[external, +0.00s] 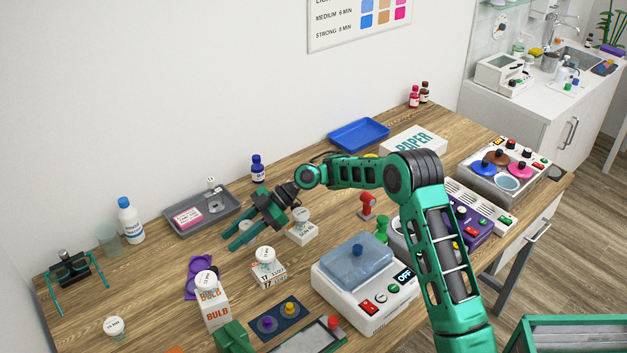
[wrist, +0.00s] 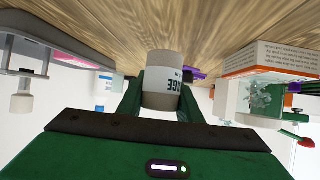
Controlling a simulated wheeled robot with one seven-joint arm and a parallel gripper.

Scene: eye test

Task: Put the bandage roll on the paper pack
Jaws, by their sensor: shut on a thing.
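My gripper (external: 232,233) is over the left-middle of the wooden table, beside the grey tray. The paper pack (external: 418,138) is a white block marked "PAPER" in teal. It lies at the back right of the table, far to the right of my gripper, and my arm covers part of its front.
A blue tray (external: 358,134) lies left of the pack. A grey tray (external: 228,208) and a blue bottle (external: 258,169) stand near my gripper. Cartons with jars on top, such as the bulb carton (external: 213,308), and a device (external: 362,310) with an "OFF" display crowd the front.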

